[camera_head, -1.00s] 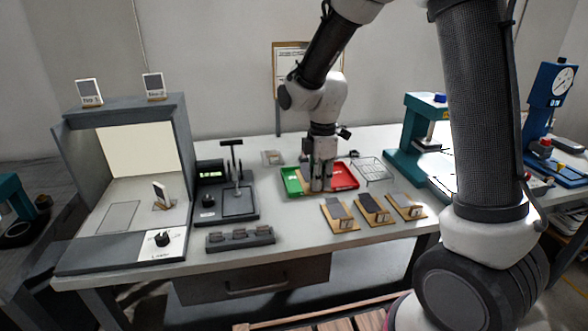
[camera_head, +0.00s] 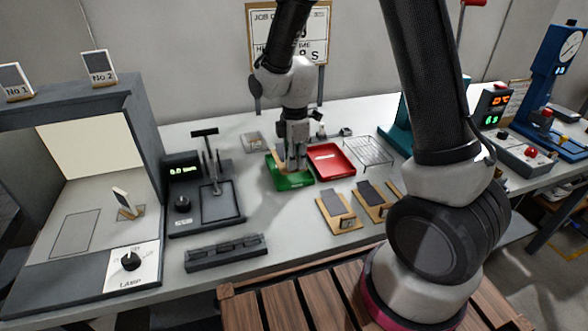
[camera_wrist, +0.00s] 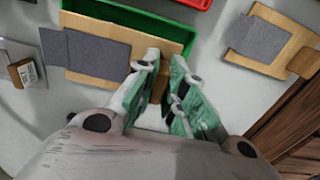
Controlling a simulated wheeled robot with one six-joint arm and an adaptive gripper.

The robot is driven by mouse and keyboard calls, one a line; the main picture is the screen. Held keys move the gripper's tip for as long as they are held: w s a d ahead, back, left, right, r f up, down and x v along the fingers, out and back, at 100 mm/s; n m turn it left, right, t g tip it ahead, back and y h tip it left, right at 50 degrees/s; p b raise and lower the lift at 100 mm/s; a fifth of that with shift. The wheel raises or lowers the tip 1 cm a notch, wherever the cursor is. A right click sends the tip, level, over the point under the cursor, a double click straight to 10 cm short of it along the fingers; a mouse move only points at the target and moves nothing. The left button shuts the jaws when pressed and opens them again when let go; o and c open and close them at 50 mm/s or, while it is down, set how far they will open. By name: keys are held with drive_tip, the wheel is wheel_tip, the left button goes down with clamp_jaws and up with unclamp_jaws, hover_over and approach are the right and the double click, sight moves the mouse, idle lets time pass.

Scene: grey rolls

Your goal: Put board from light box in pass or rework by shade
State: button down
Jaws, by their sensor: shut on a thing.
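My gripper (camera_head: 293,160) is shut on a tan board with a grey panel, and holds it over the green tray (camera_head: 291,183). In the wrist view my fingertips (camera_wrist: 160,72) grip the edge of this board (camera_wrist: 115,35), and the green tray (camera_wrist: 150,28) shows behind it. I cannot tell whether the board touches the tray. The red tray (camera_head: 332,165) stands just right of the green one and looks empty. The light box (camera_head: 142,135) is at the far left with its back panel lit, and a small pale card (camera_head: 122,197) leans on a stand inside.
Boards with grey panels (camera_head: 334,205) lie in front of the trays. A wire rack (camera_head: 371,151) stands right of the red tray. Teal and blue presses stand right.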

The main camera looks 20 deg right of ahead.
drive_tip(key=shift+f, duration=1.8)
drive_tip(key=shift+f, duration=0.1)
drive_tip(key=c, duration=1.8)
unclamp_jaws()
drive_tip(key=shift+o, duration=0.2)
wheel_tip(320, 180, up, 12)
drive_tip(key=shift+r, duration=0.2)
drive_tip(key=s+d+r+m+t, duration=0.2)
drive_tip(key=s+d+r+m, duration=0.5)
drive_tip(key=s+m, duration=0.2)
drive_tip(key=s+d+r+m+t, duration=0.2)
drive_tip(key=s+d+r+m, duration=0.6)
drive_tip(key=s, duration=0.5)
drive_tip(key=shift+r+m, duration=0.25)
drive_tip(key=shift+m, duration=0.25)
